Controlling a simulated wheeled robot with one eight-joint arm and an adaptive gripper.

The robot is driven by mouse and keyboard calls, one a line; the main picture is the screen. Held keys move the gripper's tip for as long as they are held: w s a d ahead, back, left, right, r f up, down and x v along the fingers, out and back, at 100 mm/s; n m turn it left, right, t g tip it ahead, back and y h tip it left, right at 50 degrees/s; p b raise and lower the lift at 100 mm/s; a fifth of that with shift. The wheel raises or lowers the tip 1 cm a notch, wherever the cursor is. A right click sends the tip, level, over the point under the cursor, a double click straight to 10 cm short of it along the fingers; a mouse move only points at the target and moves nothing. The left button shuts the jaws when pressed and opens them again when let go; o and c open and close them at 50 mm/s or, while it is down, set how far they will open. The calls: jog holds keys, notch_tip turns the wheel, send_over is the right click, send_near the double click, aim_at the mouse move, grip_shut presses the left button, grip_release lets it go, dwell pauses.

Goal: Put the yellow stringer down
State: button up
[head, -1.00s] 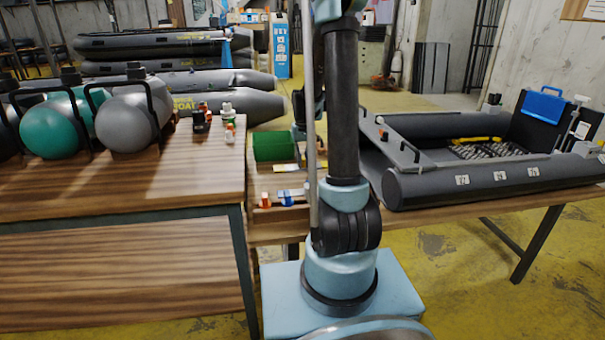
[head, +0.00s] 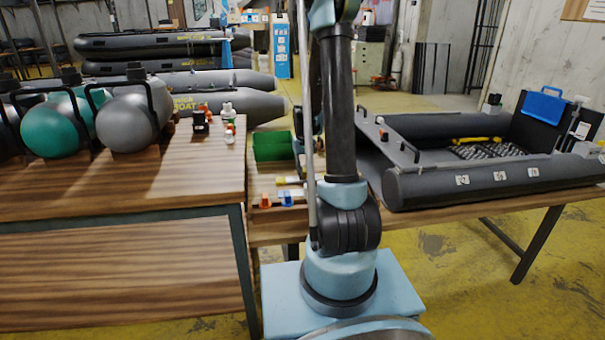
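Two yellow things show, and I cannot tell for sure which is the stringer. A small yellow piece (head: 288,181) is at the middle table, just left of my arm, partly hidden by it. A yellow bar (head: 483,141) lies inside the grey boat on the right, above the slatted floor. My arm stands upright in the middle of the view. A dark lower part of it, with my gripper (head: 299,155), comes down behind the thin pole, above the middle table near the small yellow piece. The fingers are mostly hidden, so their opening and any contact are unclear.
A green bin (head: 273,146), an orange piece (head: 265,200) and a blue piece (head: 287,198) are on the middle table. The left table (head: 110,185) holds tanks (head: 130,112) and small bottles (head: 229,133); its front is clear. The grey boat (head: 480,183) fills the right table.

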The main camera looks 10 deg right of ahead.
aim_at(304, 169)
jog(key=shift+o, duration=1.1)
jog(key=shift+r, duration=0.1)
notch_tip(304, 169, up, 12)
jog(key=f, duration=0.1)
jog(key=s+r, duration=0.5)
jog(key=s, duration=0.5)
jog(key=s+f+t, duration=0.1)
jog(key=s+f, duration=0.2)
jog(key=s, duration=0.9)
jog(key=s+f+t, duration=0.1)
jog(key=s+f, duration=0.2)
jog(key=s, duration=0.9)
jog(key=shift+s+a, duration=0.2)
jog(key=shift+s, duration=0.15)
